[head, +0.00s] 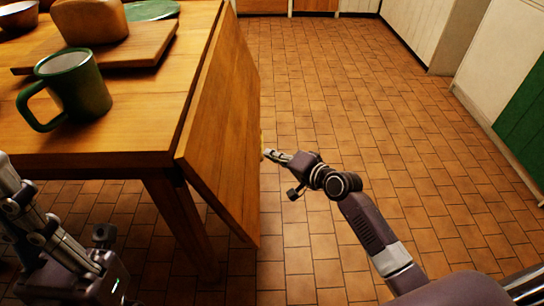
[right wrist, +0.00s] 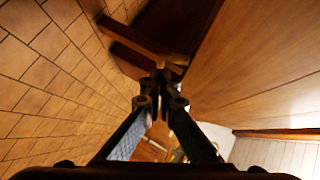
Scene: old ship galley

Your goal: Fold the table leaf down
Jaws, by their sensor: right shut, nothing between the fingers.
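The wooden table (head: 130,138) stands at the left of the head view. Its leaf (head: 225,130) hangs from the table's right edge, steeply down and slanting a little outward. My right gripper (head: 268,153) is beside the leaf's outer side, its tips partly hidden at the leaf's edge; I cannot tell whether they touch. In the right wrist view its fingers (right wrist: 162,88) are together and empty, with the leaf's wood face (right wrist: 255,60) filling the right side. My left gripper (head: 22,205) is low at the left, beside the table; its fingertips are not clear.
On the table are a green mug (head: 78,88), a board (head: 140,48) with a loaf (head: 90,22), a green plate (head: 150,9) and a bowl (head: 18,15). A table leg (head: 185,220) stands under the corner. The tiled floor (head: 350,90) to the right is clear.

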